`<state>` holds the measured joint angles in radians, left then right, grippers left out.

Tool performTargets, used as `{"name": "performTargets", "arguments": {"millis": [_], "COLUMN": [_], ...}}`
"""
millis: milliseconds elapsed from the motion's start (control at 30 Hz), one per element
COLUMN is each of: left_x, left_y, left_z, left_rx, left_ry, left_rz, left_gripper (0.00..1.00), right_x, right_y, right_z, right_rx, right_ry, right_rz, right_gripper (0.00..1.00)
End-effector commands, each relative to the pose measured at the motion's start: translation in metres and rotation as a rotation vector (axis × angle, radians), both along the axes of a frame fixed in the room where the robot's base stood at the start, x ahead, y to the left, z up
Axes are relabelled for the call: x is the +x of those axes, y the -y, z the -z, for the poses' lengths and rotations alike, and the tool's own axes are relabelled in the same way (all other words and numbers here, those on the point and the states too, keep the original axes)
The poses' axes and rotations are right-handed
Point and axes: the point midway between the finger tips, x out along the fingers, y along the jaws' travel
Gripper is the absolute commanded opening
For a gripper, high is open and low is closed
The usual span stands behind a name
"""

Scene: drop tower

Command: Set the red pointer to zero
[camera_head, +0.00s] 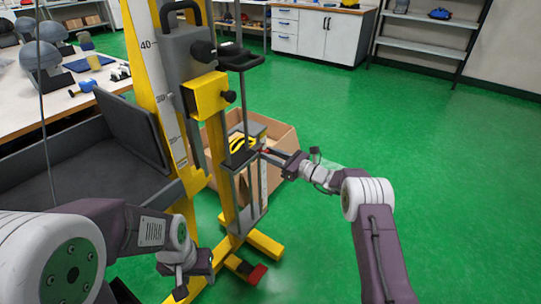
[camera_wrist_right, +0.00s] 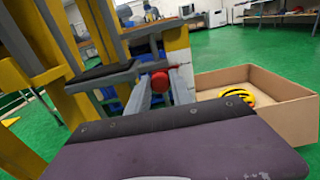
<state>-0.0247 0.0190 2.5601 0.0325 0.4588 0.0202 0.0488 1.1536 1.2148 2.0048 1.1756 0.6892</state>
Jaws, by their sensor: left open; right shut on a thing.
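The drop tower (camera_head: 154,60) is a yellow upright with a numbered white scale (camera_head: 165,80). The red pointer (camera_head: 263,151) is a small red piece at the grey lower frame (camera_head: 242,190). In the right wrist view its round red end (camera_wrist_right: 160,82) sits between the fingers. My right gripper (camera_head: 266,153) reaches in from the right and is shut on the red pointer. A pale scale strip (camera_wrist_right: 178,62) stands just behind it; its marks are too small to read. My left gripper (camera_head: 180,291) is low at the left, open, away from the pointer.
An open cardboard box (camera_head: 283,140) with a yellow-and-black item stands behind the tower; it is at the right in the wrist view. A dark grey bin (camera_head: 60,165) and a white workbench (camera_head: 50,92) are at the left. The green floor at the right is clear.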

Motion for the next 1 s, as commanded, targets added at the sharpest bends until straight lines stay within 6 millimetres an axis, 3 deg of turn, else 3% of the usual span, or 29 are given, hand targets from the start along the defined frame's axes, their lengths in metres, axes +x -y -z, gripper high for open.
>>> {"name": "performTargets", "arguments": {"millis": [67,100,133,167,433,533,1000], "left_x": [0.0,0.0,0.0,0.0,0.0,0.0,0.0], "left_y": [0.0,0.0,0.0,0.0,0.0,0.0,0.0], "left_z": [-0.001,-0.001,-0.001,-0.001,0.001,0.01,0.09], "left_rx": [0.0,0.0,0.0,0.0,0.0,0.0,0.0], "left_ry": [0.0,0.0,0.0,0.0,0.0,0.0,0.0], "left_rz": [0.0,0.0,0.0,0.0,0.0,0.0,0.0], "left_gripper": [0.5,0.5,0.5,0.5,0.5,0.5,0.5], "right_x": [0.002,0.002,0.002,0.001,0.0,0.0,0.0], "right_y": [0.0,0.0,0.0,0.0,0.0,0.0,0.0], "right_z": [-0.007,-0.007,-0.007,-0.007,-0.001,0.012,0.129], "right_rx": [0.006,0.006,0.006,0.005,0.002,0.001,0.003], "right_ry": [0.012,0.013,0.013,0.012,0.006,0.003,0.003], "right_rz": [0.002,0.002,0.002,0.002,0.0,-0.001,0.001], "right_gripper": [0.0,0.37,0.46,0.47,0.47,0.47,0.47]}}
